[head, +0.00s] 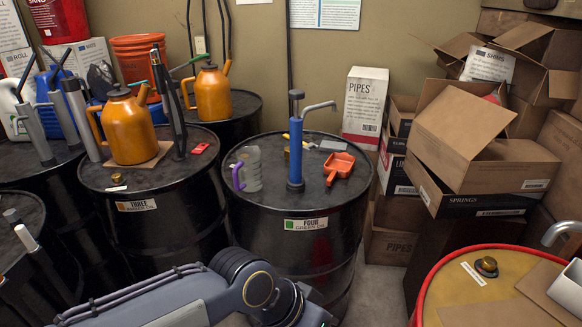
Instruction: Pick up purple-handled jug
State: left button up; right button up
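The purple-handled jug (252,169) is a clear, see-through jug with a purple handle on its left side. It stands upright on the left part of the black drum labelled FOUR (306,255). Part of my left arm crosses the bottom of the head view, in front of that drum and well below the jug. My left gripper is out of the picture, and nothing of mine touches the jug. My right gripper is not in view.
A blue hand pump (296,150) stands just right of the jug, and an orange scoop (339,166) lies beyond it. Orange oil cans (130,130) stand on neighbouring drums. Cardboard boxes (470,140) are stacked at right, behind a yellow-topped drum (450,293).

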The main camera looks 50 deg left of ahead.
aim_at(247, 172)
jog(key=u, duration=1.9)
jog(key=i+j+z, duration=0.35)
jog(key=i+j, duration=0.3)
jog(key=i, duration=0.15)
jog(key=i+j+z, duration=0.35)
jog(key=i+j, duration=0.35)
jog(key=j, duration=0.1)
